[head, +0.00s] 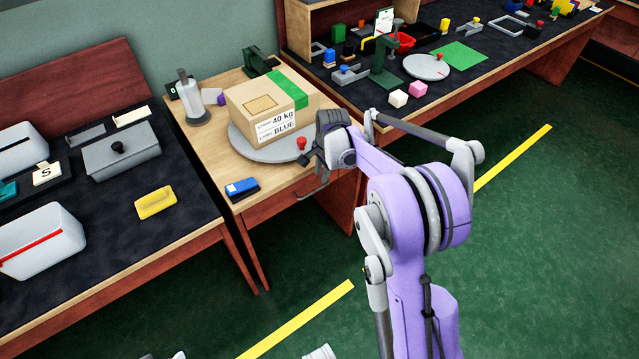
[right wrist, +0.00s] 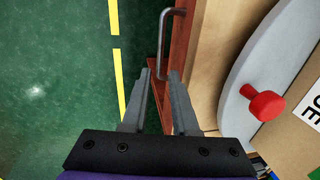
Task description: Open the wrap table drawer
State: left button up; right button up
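The wrap table (head: 215,150) stands in the middle of the head view, with a wooden top and a red-brown front. Its drawer's grey bar handle (head: 313,188) shows on the front, below the right gripper; it also shows at the top of the right wrist view (right wrist: 163,45). The drawer front (right wrist: 182,38) looks flush with the table. My right gripper (right wrist: 160,74) is open and empty, its fingertips pointing along the front toward the handle. The handle lies just beyond the fingertips; contact cannot be told. My left gripper is not in view.
A cardboard box (head: 270,105) sits on a grey turntable (head: 250,150) with a red knob (head: 301,143). A blue item (head: 242,187) lies near the table's front edge. Dark benches with several objects flank the table.

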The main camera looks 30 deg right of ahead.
jog(key=f, duration=0.2)
jog(key=w+f, duration=0.1)
jog(key=f, duration=0.4)
jog(key=shift+w+f+b, duration=0.25)
jog(key=shift+f+b, duration=0.1)
jog(key=shift+b, duration=0.05)
jog(key=shift+c, duration=0.3)
grip_shut()
dwell(0.7)
